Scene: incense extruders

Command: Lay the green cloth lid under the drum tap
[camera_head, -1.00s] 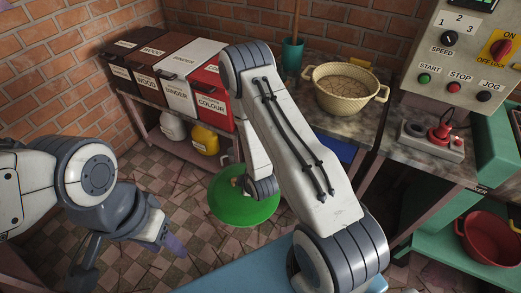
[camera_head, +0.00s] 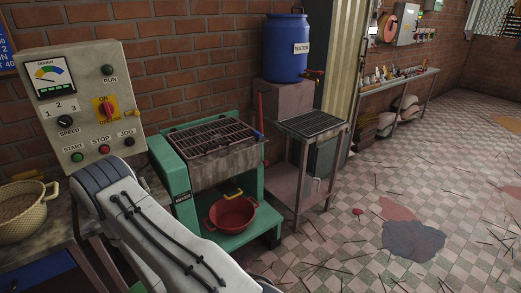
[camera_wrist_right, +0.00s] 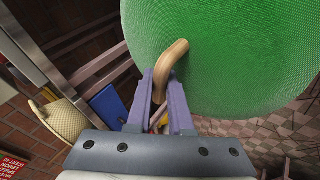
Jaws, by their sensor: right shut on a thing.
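In the right wrist view the round green cloth lid (camera_wrist_right: 235,60) fills the upper right, with a curved wooden handle (camera_wrist_right: 172,62). My right gripper (camera_wrist_right: 166,95) is shut on that handle. In the head view only a link of my right arm shows; its gripper and the lid are hidden or out of frame. The blue drum (camera_head: 285,50) stands on a block by the back wall. Its tap (camera_head: 314,74) sticks out to the right, above a small table with a dark slatted top (camera_head: 312,123). My left gripper is not in view.
The green machine (camera_head: 170,165) with a red basin (camera_head: 232,215) stands left of the small table. A control panel (camera_head: 90,100) and cream basket (camera_head: 22,212) are at the left. Open tiled floor (camera_head: 350,235) lies at the right, with dark and reddish stains and scattered sticks.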

